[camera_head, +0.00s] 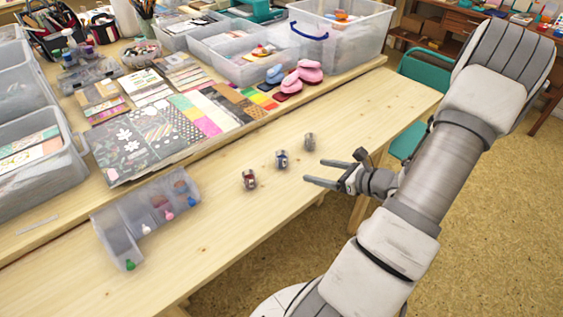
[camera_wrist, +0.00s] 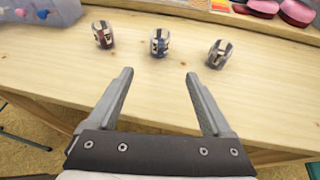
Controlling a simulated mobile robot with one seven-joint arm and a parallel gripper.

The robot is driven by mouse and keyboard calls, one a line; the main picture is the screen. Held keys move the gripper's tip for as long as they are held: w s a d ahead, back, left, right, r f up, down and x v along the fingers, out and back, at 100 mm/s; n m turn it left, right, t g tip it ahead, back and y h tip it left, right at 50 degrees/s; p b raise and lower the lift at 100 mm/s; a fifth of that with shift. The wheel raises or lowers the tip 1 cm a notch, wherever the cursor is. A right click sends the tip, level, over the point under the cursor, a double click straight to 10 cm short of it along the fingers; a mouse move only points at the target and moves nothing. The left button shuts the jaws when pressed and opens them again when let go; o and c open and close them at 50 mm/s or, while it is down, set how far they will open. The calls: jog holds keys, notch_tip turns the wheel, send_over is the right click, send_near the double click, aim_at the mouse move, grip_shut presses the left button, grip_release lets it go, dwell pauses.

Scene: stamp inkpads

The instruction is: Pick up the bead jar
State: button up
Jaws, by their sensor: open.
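Three small clear jars stand in a row on the wooden table; I cannot tell which one the task means. The left jar (camera_head: 249,180) has dark red contents, the middle jar (camera_head: 282,160) blue-grey, and the right jar (camera_head: 309,142) grey. In the wrist view, the left jar (camera_wrist: 103,35), middle jar (camera_wrist: 159,42) and right jar (camera_wrist: 220,54) all lie beyond my fingertips. My gripper (camera_head: 315,171) is open and empty at the table's front edge, apart from the jars. In the wrist view, my gripper (camera_wrist: 159,74) points toward the middle jar.
A clear compartment box (camera_head: 120,237) with small coloured items lies to the left. Patterned paper sheets (camera_head: 150,130) and pink and blue pads (camera_head: 290,82) lie behind the jars. Clear bins (camera_head: 350,40) stand at the back. Bare table surrounds the jars.

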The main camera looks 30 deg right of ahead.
aim_at(287, 163)
jog(key=b+x, duration=0.2)
jog(key=x, duration=1)
jog(key=shift+w+a+b, duration=0.1)
jog(key=shift+b, duration=0.25)
grip_shut()
